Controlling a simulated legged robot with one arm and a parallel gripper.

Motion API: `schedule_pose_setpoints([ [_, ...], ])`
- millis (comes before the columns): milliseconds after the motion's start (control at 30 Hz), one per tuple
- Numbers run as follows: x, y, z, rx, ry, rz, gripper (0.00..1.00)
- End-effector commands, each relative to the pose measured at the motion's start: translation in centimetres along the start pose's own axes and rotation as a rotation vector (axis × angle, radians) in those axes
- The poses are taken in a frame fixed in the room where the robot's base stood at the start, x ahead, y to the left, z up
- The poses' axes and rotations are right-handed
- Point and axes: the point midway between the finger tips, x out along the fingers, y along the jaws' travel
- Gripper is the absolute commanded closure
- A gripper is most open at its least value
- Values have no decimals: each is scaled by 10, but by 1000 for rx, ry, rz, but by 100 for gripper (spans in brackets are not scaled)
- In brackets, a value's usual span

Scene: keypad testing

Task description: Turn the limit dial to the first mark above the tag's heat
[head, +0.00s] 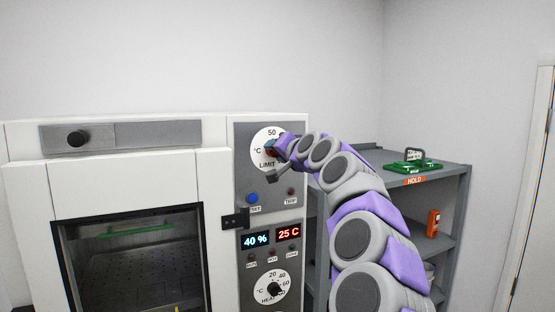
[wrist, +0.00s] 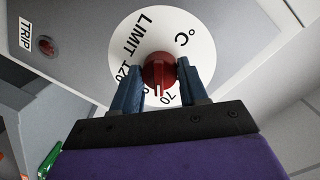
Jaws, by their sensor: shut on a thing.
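The limit dial is a white disc marked "°C" and "LIMIT" (head: 258,140) with a red knob, high on the oven's control panel. In the wrist view its red knob (wrist: 159,72) sits between the two blue fingers of my gripper (wrist: 158,80), which is shut on it. In the head view my gripper (head: 274,152) covers much of the dial. A small pale tag (head: 413,155) stands by the green board on the shelf; its writing is too small to read.
The panel also has a blue SET button (head: 252,198), a TRIP lamp (head: 291,192), displays reading 40 % and 25 C (head: 289,233), and a HEAT dial (head: 270,285). A grey shelf (head: 452,177) with a HOLD label stands right, behind my arm.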

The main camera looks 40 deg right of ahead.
Motion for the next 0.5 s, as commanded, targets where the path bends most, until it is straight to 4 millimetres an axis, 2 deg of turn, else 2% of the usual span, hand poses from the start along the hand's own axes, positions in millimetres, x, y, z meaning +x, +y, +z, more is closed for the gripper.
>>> schedule_pose_setpoints([
  [33, 3, 6, 6, -32, -9, 10, 87],
  [500, 2, 3, 4, -196, 3, 24, 87],
])
